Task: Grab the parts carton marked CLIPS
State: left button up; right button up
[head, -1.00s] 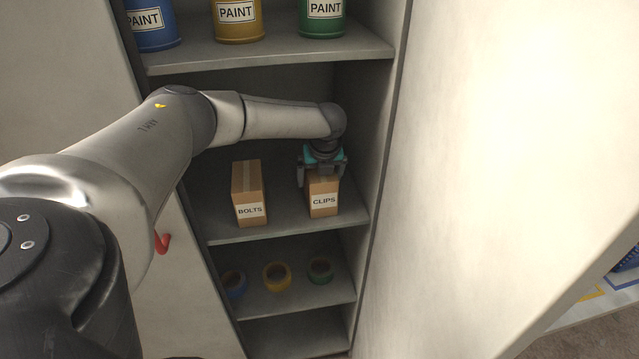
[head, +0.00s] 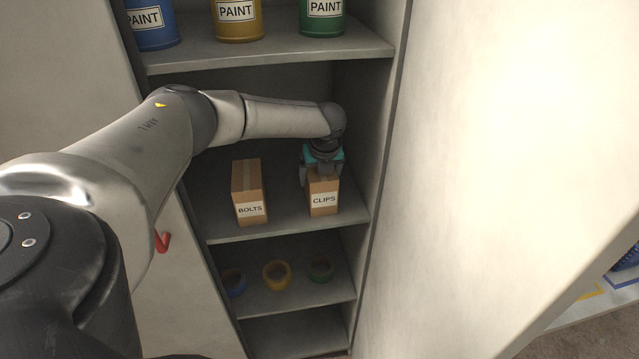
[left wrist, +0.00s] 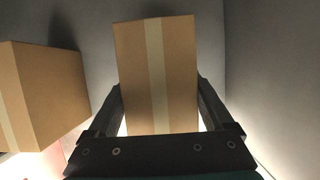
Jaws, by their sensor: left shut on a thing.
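The carton marked CLIPS (head: 324,200) stands upright on the middle shelf, at the right, with its label facing out. My left gripper (head: 322,172) is over its top and is shut on it. In the left wrist view the CLIPS carton (left wrist: 158,75) shows its taped top between the two dark fingers (left wrist: 160,110), one on each side. The carton still appears to rest on the shelf. My right gripper is in neither view.
A carton marked BOLTS (head: 249,195) stands to the left on the same shelf (head: 285,225); it also shows in the left wrist view (left wrist: 45,95). The cabinet's right wall (head: 375,130) is close. Paint cans (head: 238,20) stand above, tape rolls (head: 277,275) below. An open door (head: 480,180) fills the right.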

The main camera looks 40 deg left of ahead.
pick_arm(q)
jog(key=c, duration=0.3)
jog(key=shift+r, duration=0.1)
